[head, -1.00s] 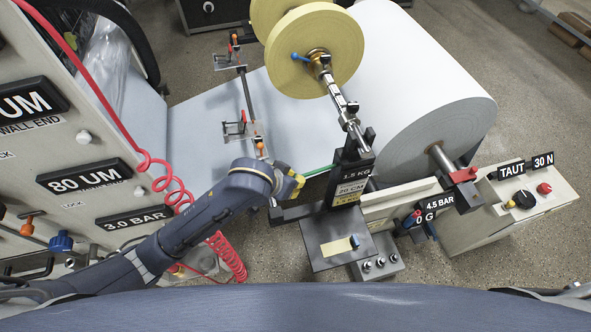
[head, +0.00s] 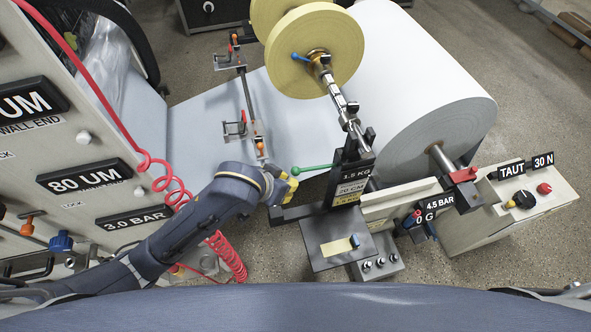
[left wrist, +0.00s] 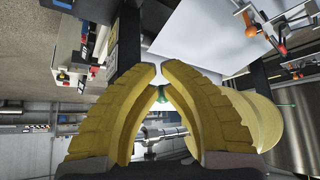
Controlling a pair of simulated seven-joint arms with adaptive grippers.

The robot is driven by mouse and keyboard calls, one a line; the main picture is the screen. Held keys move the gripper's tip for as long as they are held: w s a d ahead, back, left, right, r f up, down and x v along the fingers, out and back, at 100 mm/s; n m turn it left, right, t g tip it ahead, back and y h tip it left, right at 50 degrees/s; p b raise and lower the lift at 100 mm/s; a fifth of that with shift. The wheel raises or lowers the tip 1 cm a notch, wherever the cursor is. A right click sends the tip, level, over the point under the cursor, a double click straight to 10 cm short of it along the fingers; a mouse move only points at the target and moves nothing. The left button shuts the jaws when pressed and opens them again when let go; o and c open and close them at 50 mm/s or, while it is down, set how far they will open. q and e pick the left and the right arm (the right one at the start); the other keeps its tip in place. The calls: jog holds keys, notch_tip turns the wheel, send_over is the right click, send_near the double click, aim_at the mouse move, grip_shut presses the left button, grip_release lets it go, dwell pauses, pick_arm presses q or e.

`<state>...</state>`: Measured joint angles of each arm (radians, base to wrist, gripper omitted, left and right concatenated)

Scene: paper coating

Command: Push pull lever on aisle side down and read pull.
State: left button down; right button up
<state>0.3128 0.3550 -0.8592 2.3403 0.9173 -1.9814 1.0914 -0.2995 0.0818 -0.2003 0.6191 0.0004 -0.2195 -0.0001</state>
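The green lever (head: 312,168) with its round knob sticks out to the left from the black post with the 1.5 KG display (head: 356,174) in the head view. My left gripper (head: 290,185) has yellow fingers and is just below and left of the knob, apart from it in that view. In the left wrist view the curved fingers (left wrist: 159,75) come almost together at the tips with nothing held. The green knob (left wrist: 160,95) shows in the narrow space between them, and I cannot tell its distance. My right gripper is not in view.
A large white paper roll (head: 420,90) and a yellowish roll (head: 308,50) stand behind the post. A red coiled hose (head: 160,170) hangs near my left arm by the panel (head: 60,120). A small display reads 0 G (head: 425,217). A control box (head: 525,200) is at right.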

pick_arm(q)
notch_tip(320, 180, up, 9)
jog(key=shift+f, duration=0.2)
dwell(0.3)
jog(key=shift+f, duration=0.1)
dwell(0.7)
